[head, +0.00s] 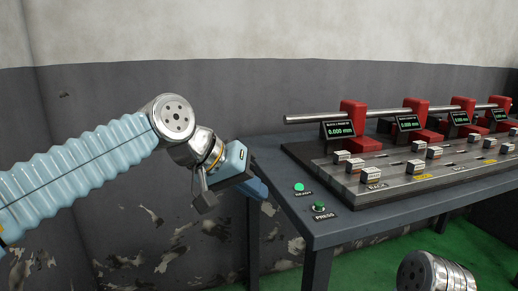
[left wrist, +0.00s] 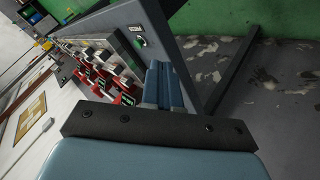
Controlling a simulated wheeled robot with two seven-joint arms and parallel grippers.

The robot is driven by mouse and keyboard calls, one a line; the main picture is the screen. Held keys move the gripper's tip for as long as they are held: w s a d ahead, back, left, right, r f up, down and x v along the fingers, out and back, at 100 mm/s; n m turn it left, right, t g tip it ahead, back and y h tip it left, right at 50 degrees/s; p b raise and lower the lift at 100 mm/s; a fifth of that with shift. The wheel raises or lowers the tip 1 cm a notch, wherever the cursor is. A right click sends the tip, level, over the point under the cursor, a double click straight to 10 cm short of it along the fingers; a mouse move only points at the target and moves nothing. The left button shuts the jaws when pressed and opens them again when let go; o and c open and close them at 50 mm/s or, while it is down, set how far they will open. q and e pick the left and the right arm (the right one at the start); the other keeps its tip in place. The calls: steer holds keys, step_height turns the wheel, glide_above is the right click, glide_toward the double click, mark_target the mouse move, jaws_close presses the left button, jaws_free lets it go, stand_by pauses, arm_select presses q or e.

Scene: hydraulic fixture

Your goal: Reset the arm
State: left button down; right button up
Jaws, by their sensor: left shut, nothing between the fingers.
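My left arm comes in from the left in the head view, with a pale blue ribbed sleeve and silver joints. Its gripper (head: 258,188) is at the left end of the table, beside the edge and apart from the buttons. In the left wrist view the blue fingers (left wrist: 163,85) are together with nothing between them. Of my right arm only a silver joint shows at the bottom right of the head view; its gripper is out of the picture.
A dark table (head: 345,226) carries a fixture plate (head: 345,178) with red clamps, a steel rod (head: 306,117), small displays and several labelled blocks. A green READY light (head: 299,187) and a green PRESS button (head: 319,207) are on the near left corner. Left of the table is free room before the wall.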

arm_select(q)
steer(key=w+f+n+y, duration=0.1)
steer(key=w+f, duration=0.2)
steer(key=f, duration=0.7)
steer(key=w+f+n, duration=0.1)
steer(key=w+f, duration=0.3)
steer(key=f, duration=0.6)
steer(key=s+a+f+n+g+y, duration=0.1)
steer(key=a+f, duration=0.1)
steer(key=f, duration=0.8)
steer(key=s+a+f+g, duration=0.1)
steer(key=f, duration=0.8)
steer(key=s+a+f+g+y, duration=0.1)
steer(key=s+a+f, duration=0.2)
steer(key=s+f, duration=0.7)
steer(key=s+a+f+n+g, duration=0.1)
steer(key=s+a+f, duration=0.2)
steer(key=s+f, duration=0.8)
steer(key=shift+s+f+n+y, duration=0.3)
steer(key=shift+f+y, duration=0.05)
steer(key=shift+y, duration=0.05)
steer(key=shift+a, duration=0.1)
